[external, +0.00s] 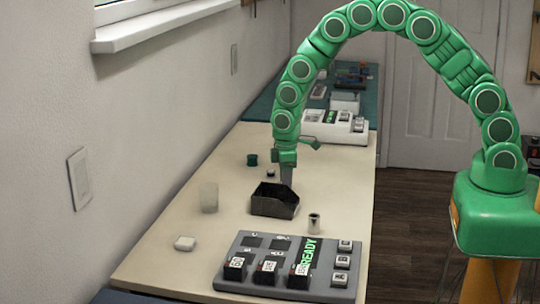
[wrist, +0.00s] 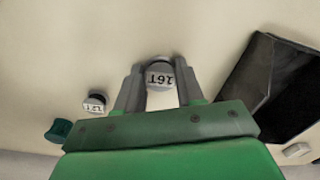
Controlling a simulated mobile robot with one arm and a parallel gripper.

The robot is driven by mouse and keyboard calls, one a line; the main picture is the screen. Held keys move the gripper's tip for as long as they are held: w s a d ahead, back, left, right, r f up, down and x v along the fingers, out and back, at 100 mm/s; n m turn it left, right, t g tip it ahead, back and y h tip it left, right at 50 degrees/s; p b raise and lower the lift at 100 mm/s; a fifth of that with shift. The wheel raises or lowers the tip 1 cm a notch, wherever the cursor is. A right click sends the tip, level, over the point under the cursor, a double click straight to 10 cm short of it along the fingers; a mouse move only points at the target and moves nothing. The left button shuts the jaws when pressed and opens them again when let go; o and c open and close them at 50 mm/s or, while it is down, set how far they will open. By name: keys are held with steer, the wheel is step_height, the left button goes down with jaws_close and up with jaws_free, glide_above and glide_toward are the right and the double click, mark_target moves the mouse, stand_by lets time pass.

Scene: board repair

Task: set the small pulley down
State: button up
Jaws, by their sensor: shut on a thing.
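In the wrist view, my gripper (wrist: 157,82) is shut on a grey pulley (wrist: 160,76) with a white top marked 16T, held between the fingertips. I cannot tell whether it touches the table. A smaller pulley marked 12T (wrist: 94,103) stands apart on the table to the left. In the external view, my gripper (external: 287,176) points down just behind the black open bin (external: 274,203), and the held pulley is hidden. The 12T pulley shows there as a small dark piece (external: 270,174) left of the gripper.
The black bin (wrist: 262,90) is close on the right in the wrist view. A teal piece (external: 252,160), pale cup (external: 209,197), white block (external: 185,243) and metal cylinder (external: 314,223) stand apart on the table. A grey READY panel (external: 325,262) is in front.

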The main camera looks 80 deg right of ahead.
steer(key=o, duration=1)
step_height(320, 180, up, 12)
steer(key=s+a+r, duration=0.4)
steer(key=s+r, duration=0.5)
steer(key=s+a+r+m, duration=0.1)
steer(key=s+a+r, duration=0.1)
steer(key=s, duration=1)
steer(key=s+a+r+m+g, duration=0.1)
steer(key=s+r, duration=0.4)
steer(key=s, duration=0.6)
steer(key=s+a+r+m, duration=0.1)
steer(key=s+a+r, duration=0.1)
steer(key=s, duration=1)
steer(key=shift+s+a+r+m+g, duration=0.3)
steer(key=shift+s+r+g, duration=0.1)
steer(key=shift+r, duration=0.25)
